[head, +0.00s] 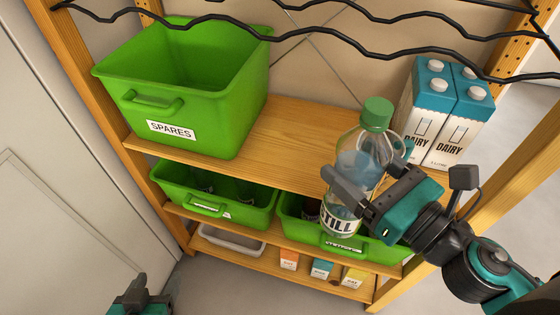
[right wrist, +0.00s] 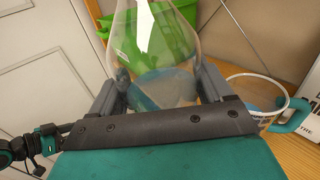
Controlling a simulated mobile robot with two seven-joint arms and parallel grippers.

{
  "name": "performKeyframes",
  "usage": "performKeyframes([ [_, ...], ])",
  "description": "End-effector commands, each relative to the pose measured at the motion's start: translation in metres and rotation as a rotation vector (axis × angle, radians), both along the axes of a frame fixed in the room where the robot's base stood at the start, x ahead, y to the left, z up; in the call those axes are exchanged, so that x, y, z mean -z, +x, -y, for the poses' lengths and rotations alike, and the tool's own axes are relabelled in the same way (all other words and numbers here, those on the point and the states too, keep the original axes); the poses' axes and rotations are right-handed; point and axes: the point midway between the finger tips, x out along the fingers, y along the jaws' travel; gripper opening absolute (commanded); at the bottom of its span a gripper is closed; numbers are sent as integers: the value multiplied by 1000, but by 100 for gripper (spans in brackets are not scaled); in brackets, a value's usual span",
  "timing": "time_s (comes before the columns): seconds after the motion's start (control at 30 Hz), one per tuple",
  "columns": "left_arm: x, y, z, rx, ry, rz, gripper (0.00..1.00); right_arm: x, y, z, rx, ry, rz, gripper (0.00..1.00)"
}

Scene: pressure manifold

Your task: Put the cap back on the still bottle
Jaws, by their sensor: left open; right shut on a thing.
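The still bottle (head: 365,150) is clear, with a white label reading "TILL" in part, and stands upright in front of the upper shelf in the head view. A green cap (head: 376,112) sits on top of its neck; I cannot tell how tightly. My right gripper (head: 350,190) is shut on the bottle's body, one finger on each side. In the right wrist view the clear bottle (right wrist: 155,45) is between the fingers (right wrist: 160,88), its top out of frame. My left gripper (head: 138,290) is open and apart from the bottle, at the bottom left, partly cut off.
A green SPARES bin (head: 195,90) stands on the upper shelf (head: 285,150), left of the bottle. Dairy cartons (head: 445,112) stand at the right. Green bins (head: 215,190) and small boxes (head: 320,268) fill lower shelves.

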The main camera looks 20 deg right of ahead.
Motion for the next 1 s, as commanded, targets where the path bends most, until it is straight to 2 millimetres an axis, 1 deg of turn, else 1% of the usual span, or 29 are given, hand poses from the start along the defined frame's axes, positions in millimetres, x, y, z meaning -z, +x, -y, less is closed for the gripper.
performKeyframes([
  [0.47, 1, 0, 0, 2, 1, 0, 64, -2, 0, 1, 0, 1, 7, 0],
  [0.77, 9, 0, 2, 5, -5, -3, 64, -1, 22, -8, -6, -1, 13, 0],
  [1.0, 3, 2, 4, 8, -9, 6, 64, -3, 46, -16, 0, 0, 12, 0],
])
